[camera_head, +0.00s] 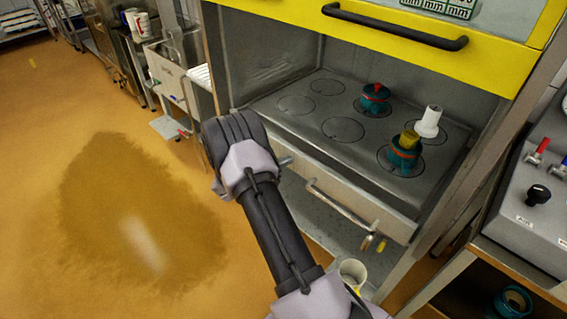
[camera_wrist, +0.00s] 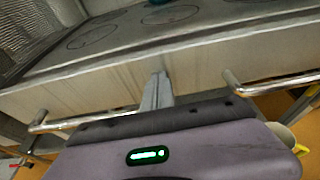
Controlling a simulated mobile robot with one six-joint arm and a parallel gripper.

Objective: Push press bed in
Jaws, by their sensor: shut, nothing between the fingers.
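The press bed (camera_head: 320,110) is a grey plate with marked circles inside the press, with a pale front panel (camera_head: 365,215) and bar handle (camera_head: 340,203). In the wrist view the panel (camera_wrist: 100,88) spans the picture, with a handle on the left (camera_wrist: 60,124) and one on the right (camera_wrist: 270,86). My gripper (camera_head: 286,160) is shut and empty at the panel's upper part, left of the visible handle. In the wrist view its fingertips (camera_wrist: 160,76) point at the panel between the handles. Whether they touch it is unclear.
On the bed stand a teal mould with a red top (camera_head: 374,92), a teal mould with a yellow top (camera_head: 403,155) and a white piece (camera_head: 428,122). A white cup (camera_head: 352,271) is below the panel. A yellow hood (camera_head: 390,30) overhangs.

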